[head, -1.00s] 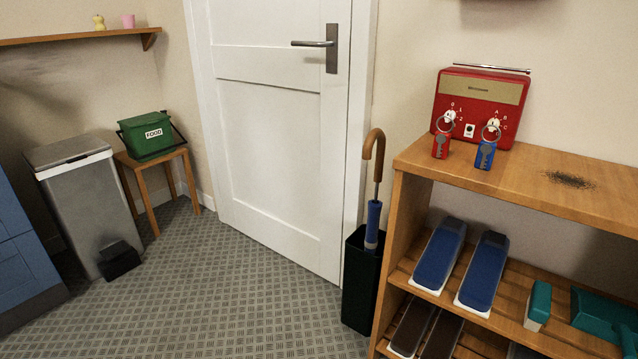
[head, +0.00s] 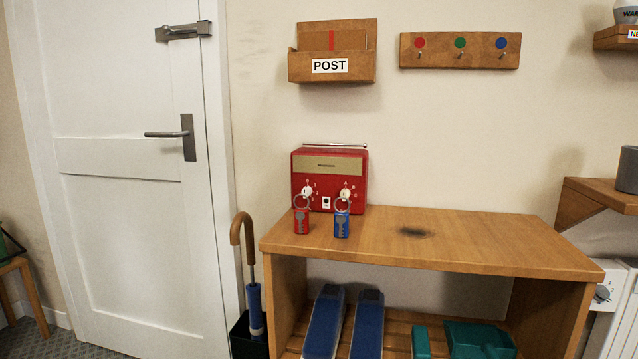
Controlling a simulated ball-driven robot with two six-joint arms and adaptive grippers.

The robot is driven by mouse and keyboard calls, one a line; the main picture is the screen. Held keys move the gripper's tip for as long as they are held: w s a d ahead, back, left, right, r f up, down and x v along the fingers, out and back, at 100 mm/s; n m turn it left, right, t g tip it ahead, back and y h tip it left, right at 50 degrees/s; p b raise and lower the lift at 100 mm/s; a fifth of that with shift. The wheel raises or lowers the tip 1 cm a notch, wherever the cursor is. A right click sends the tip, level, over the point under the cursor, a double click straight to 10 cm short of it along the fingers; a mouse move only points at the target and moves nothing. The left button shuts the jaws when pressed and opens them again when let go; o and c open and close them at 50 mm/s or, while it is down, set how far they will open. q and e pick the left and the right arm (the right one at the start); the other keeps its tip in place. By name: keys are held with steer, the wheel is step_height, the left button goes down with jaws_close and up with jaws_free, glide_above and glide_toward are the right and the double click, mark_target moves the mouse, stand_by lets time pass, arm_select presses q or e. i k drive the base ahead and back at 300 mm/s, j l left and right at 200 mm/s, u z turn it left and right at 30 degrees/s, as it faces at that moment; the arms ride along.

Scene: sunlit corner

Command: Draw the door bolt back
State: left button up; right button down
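The door bolt (head: 183,31) is a grey metal bolt near the top of the white door (head: 130,220), at the door's right edge. Its right end meets a bracket (head: 205,28) by the door frame. I cannot tell from here how far the bar reaches into it. The door looks closed, with a grey lever handle (head: 170,134) below the bolt. Neither of my grippers shows in the head view.
A wooden shelf unit (head: 480,235) stands right of the door, with a red radio (head: 330,180) and red and blue key tags on top. An umbrella (head: 250,270) in a dark stand (head: 245,340) is between door and shelf. A post holder (head: 350,68) hangs above.

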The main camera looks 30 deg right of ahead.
mark_target(165, 29)
steer(key=i+j, duration=0.3)
steer(key=i, duration=0.15)
steer(key=i+j, duration=0.25)
steer(key=i, duration=0.2)
steer(key=i+j+u, duration=0.1)
steer(key=i+j, duration=0.2)
steer(key=i, duration=0.2)
